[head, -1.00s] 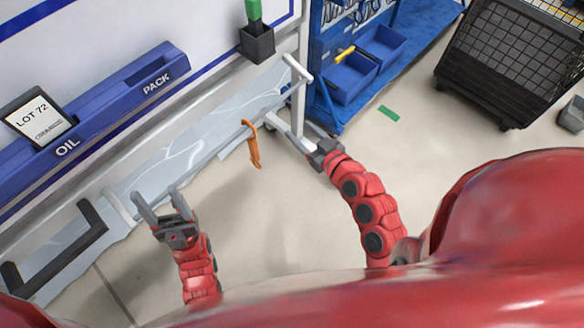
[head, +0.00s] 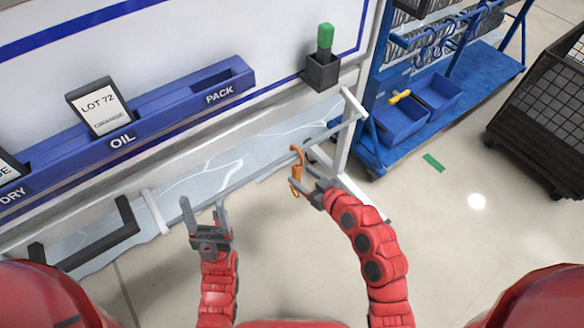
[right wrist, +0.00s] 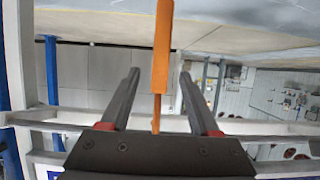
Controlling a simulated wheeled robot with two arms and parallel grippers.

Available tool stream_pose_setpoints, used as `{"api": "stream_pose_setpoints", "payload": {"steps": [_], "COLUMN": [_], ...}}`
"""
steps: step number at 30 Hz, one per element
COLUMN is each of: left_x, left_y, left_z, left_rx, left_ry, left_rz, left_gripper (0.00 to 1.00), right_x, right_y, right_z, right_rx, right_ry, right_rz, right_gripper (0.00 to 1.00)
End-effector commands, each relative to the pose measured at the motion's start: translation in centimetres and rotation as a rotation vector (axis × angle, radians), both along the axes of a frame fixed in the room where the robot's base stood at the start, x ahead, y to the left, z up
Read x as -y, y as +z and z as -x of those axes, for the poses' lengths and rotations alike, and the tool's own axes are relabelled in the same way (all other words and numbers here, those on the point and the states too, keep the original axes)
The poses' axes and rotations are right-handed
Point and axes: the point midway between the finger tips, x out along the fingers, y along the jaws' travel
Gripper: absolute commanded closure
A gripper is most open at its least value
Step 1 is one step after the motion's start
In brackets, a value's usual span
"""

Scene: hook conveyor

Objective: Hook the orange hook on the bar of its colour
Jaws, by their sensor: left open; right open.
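The orange hook (head: 296,178) hangs upright, its curved top at the grey bar (head: 240,178) in front of the white panel. My right gripper (head: 308,188) is open, right beside the hook's lower part in the head view. In the right wrist view the orange hook (right wrist: 162,50) runs between the two open fingers (right wrist: 159,76), with gaps on both sides. A card reading "LOT 72 ORANGE" (head: 99,107) stands in the blue rail at "OIL".
The blue rail (head: 150,128) runs along the panel, with a dark cup (head: 322,73) holding a green piece at its right. A blue rack (head: 450,75) with bins and hooks stands right, and a black mesh crate (head: 545,110) beyond it.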

Motion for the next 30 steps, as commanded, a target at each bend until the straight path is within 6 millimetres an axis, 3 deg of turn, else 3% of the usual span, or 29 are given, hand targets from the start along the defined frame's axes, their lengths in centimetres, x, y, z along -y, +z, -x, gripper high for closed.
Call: {"api": "stream_pose_setpoints", "payload": {"steps": [9, 22, 23, 30], "left_x": [0.0, 0.0, 0.0, 0.0], "left_y": [-0.4, -0.4, -0.4, -0.4], "left_z": [0.0, 0.0, 0.0, 0.0], "left_rx": [0.0, 0.0, 0.0, 0.0], "left_ry": [0.0, 0.0, 0.0, 0.0], "left_rz": [0.0, 0.0, 0.0, 0.0], "left_gripper": [0.38, 0.38, 0.38, 0.38], "right_x": [-3.0, -3.5, -3.5, -3.5], "right_y": [-2.0, -2.4, -2.4, -2.4], "right_z": [-4.1, -4.8, -4.8, -4.8], "right_rx": [0.002, 0.003, 0.003, 0.003], "right_ry": [0.002, -0.001, -0.001, -0.001], "right_rz": [0.0, -0.001, -0.001, -0.001], "right_gripper": [0.38, 0.38, 0.39, 0.82]}}
